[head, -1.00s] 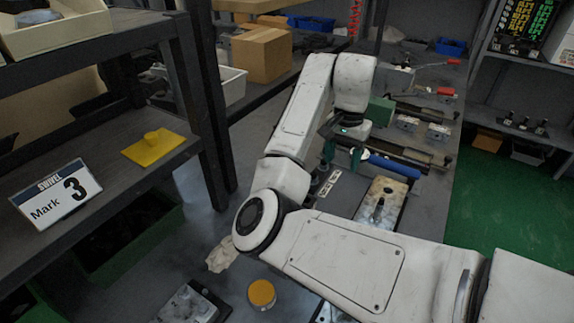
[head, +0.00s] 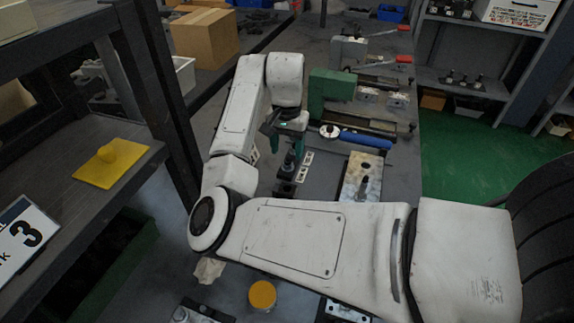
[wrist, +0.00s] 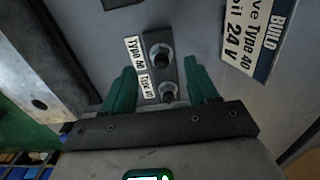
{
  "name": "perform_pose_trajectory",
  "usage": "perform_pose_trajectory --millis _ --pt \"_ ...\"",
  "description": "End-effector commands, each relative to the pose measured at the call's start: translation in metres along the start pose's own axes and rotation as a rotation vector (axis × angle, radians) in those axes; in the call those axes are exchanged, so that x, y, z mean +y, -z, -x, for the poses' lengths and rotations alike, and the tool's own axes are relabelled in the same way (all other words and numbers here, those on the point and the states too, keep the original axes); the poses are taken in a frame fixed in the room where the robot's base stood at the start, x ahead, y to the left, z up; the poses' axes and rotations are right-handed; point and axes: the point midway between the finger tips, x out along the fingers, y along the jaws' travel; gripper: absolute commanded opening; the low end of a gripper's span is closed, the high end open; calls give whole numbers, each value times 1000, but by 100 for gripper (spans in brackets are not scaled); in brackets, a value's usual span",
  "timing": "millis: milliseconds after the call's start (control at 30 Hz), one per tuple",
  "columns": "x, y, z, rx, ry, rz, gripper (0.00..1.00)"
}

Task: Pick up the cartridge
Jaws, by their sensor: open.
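My gripper (head: 285,147) is open, with green fingers pointing down over a small dark rack. One cartridge (wrist: 160,53) has a label (wrist: 134,54) that seems to read Type 40. The other cartridge (wrist: 167,92) is nearer my gripper, and its label (wrist: 146,87) is hard to read. The open fingers (wrist: 162,78) lie either side of the rack in that picture. In the head view a cartridge (head: 289,160) shows just below the fingers. No contact is visible.
A blue-handled tool (head: 366,139), a green fixture (head: 330,88) and a worn metal block (head: 362,178) are right of my gripper. A yellow-topped round item (head: 262,294) stands in front. A shelf (head: 140,150) is at left.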

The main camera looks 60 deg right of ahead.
Motion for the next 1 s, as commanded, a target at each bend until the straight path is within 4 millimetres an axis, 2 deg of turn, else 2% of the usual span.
perform_pose_trajectory --millis 400,667,1000 --pt "-2 8 -48 -1 0 0 58" --pt "-2 8 -51 0 1 -1 58" --pt "-1 8 -51 0 1 -1 28"
